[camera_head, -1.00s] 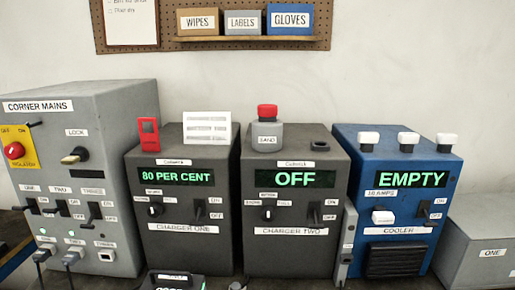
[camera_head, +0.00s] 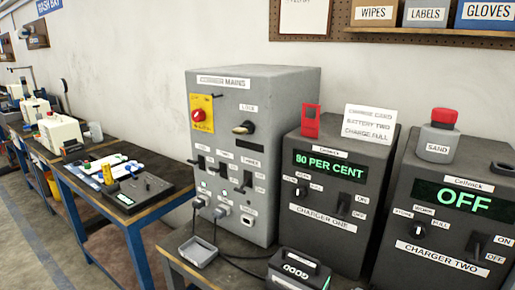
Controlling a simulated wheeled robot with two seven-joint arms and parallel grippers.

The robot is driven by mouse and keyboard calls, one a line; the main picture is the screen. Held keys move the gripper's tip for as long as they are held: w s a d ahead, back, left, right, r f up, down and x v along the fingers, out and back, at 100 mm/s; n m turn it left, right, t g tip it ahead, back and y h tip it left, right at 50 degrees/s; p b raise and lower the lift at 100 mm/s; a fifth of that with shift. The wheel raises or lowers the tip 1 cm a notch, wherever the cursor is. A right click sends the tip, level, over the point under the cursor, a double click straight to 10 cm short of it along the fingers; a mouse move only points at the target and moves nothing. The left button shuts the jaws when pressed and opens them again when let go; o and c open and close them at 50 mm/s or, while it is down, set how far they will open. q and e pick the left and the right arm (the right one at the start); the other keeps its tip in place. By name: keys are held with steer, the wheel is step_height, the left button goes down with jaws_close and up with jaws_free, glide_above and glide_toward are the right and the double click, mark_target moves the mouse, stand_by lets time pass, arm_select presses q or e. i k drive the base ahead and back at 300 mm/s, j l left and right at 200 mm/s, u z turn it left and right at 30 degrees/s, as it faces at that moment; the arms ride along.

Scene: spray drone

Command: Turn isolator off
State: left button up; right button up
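The isolator is a red rotary knob (camera_head: 198,115) on a yellow plate (camera_head: 202,113), at the upper left of the front of the grey corner mains box (camera_head: 290,88). The knob's exact position is too small to tell. A key-like lock (camera_head: 243,128) sits to its right. Below them are several black switches (camera_head: 222,172) and, lower, sockets with plugs (camera_head: 222,211). Neither of my grippers is in view.
Charger one (camera_head: 327,201) reads 80 PER CENT and charger two (camera_head: 450,215) reads OFF, both right of the mains box. A grey tray (camera_head: 197,252) and a dark battery-like block (camera_head: 297,268) lie in front. A blue-legged bench (camera_head: 135,245) stands left.

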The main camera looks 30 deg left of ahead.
mark_target(198, 115)
steer(key=u, duration=1.45)
